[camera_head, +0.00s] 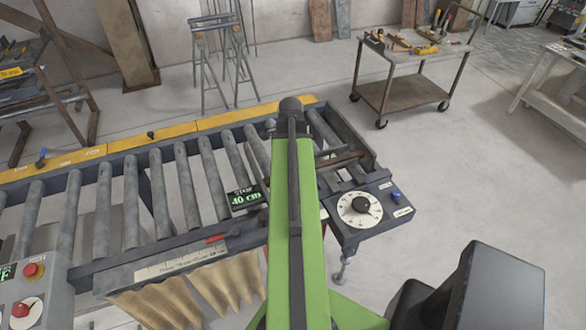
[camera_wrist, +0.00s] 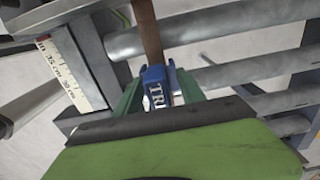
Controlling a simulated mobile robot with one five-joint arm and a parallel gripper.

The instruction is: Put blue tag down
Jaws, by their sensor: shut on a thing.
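The tag is in front of the grey rollers, by a brown bar. I cannot tell whether it touches anything below. In the head view my green arm hides the tag and the fingers.
The roller conveyor (camera_head: 110,268) runs across the left, with a yellow rail (camera_head: 165,133) behind. A display (camera_head: 246,197) reads "40 cm". A dial panel (camera_head: 378,215) with a blue part (camera_head: 396,193) stands right of my arm. A tool cart (camera_head: 405,92) stands behind, with clear floor around it.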

